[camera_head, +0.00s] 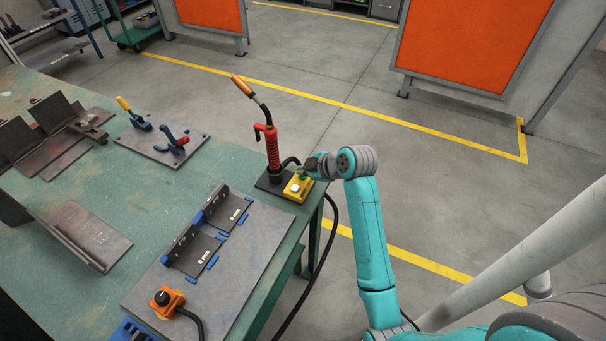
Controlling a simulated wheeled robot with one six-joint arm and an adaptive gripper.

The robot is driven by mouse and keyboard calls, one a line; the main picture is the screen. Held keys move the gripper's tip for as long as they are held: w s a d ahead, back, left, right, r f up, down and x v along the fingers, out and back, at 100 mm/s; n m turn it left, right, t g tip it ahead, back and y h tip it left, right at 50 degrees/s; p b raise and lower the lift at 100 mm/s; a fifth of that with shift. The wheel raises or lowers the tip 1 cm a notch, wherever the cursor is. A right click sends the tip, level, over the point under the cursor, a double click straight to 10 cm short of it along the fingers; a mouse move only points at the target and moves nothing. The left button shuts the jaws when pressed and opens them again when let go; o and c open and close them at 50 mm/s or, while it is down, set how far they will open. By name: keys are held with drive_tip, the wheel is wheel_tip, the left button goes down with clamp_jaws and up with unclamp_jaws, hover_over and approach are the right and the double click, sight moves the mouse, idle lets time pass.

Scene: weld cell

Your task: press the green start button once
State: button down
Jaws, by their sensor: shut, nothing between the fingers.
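A yellow button box (299,195) sits at the right edge of the green workbench. A pale patch shows on its top, and a small green spot, which looks like the start button (302,175), shows at its far side. My gripper (308,169) is shut and empty, with its tips right at the far side of the box, by the green spot. The tips partly cover that area. I cannot tell whether they touch the button or hover just over it.
A red-handled welding torch (271,150) stands in a dark holder just left of the box. A black cable hangs off the bench edge. A grey plate (250,255) with angle brackets and an orange box with a black knob (164,299) lie nearer. Toggle clamps (172,143) stand farther left.

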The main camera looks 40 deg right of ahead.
drive_tip(key=shift+r, duration=0.7)
drive_tip(key=shift+r, duration=2.5)
drive_tip(key=shift+s, duration=0.1)
